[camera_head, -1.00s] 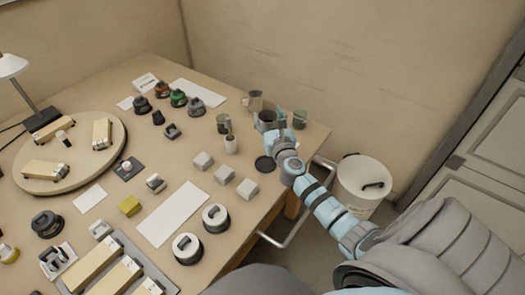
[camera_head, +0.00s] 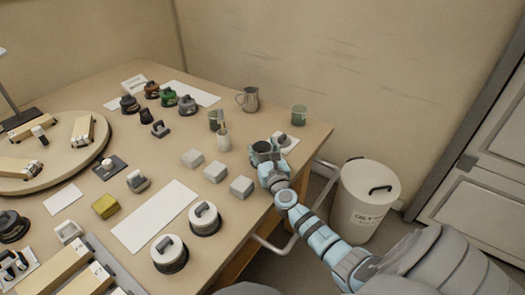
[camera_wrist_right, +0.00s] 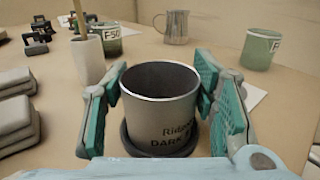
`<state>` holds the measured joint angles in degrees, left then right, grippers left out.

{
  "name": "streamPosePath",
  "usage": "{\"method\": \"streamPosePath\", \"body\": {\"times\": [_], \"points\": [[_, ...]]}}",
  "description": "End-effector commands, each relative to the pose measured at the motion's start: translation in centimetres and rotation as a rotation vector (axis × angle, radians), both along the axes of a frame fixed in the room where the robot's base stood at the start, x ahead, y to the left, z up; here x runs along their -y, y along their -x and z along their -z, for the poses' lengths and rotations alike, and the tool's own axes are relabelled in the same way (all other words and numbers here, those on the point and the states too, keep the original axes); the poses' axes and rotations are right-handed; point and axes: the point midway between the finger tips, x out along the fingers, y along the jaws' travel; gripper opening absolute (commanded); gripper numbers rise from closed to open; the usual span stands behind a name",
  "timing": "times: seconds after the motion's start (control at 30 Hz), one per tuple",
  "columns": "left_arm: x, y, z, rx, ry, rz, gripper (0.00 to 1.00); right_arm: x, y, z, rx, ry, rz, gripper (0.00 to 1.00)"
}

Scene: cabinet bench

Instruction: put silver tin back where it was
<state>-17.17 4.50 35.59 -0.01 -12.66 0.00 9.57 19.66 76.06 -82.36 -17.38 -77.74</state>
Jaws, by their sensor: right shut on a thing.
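The silver tin (camera_head: 262,148) is a grey, open-topped can with dark lettering, upright near the table's right edge. In the wrist view the tin (camera_wrist_right: 160,105) stands between the two teal-padded fingers of my right gripper (camera_wrist_right: 162,115), which is shut on its sides. A dark round disc (camera_wrist_right: 128,145) shows around the tin's base. I cannot tell whether the tin touches it. In the head view my right gripper (camera_head: 265,160) and the tin hide the disc. My left gripper is not in view.
A white pot with a stick (camera_head: 224,141), a green-grey tin (camera_head: 216,121), a metal jug (camera_head: 249,99) and a green tin (camera_head: 299,115) stand beyond. Grey blocks (camera_head: 241,187) lie to the left. A white bin (camera_head: 366,200) stands off the table's right side.

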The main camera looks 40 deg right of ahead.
Motion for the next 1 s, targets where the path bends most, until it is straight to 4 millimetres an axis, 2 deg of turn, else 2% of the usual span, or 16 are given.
{"method": "streamPosePath", "body": {"times": [0.07, 0.1, 0.2, 0.47, 0.6, 0.77, 1.0], "points": [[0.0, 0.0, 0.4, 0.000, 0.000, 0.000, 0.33, 0.0, 0.0, 0.4, 0.000, 0.000, 0.000, 0.17], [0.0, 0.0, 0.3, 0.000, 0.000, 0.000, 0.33, 0.0, 0.0, 0.3, 0.000, 0.000, 0.000, 0.59], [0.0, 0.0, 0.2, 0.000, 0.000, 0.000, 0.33, 0.0, 0.0, 0.3, 0.000, 0.000, 0.000, 0.73], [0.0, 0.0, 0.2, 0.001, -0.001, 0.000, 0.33, 0.0, 0.0, 0.2, 0.000, 0.000, 0.000, 0.73], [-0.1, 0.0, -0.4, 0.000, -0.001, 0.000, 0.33, 0.0, 0.1, -0.4, -0.001, 0.000, 0.000, 0.73], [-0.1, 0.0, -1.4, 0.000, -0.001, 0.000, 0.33, -1.2, 3.0, -0.3, -0.003, -0.001, -0.001, 0.73], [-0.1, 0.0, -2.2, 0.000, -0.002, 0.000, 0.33, -3.4, 8.7, -0.2, -0.003, -0.001, -0.001, 0.73]]}}
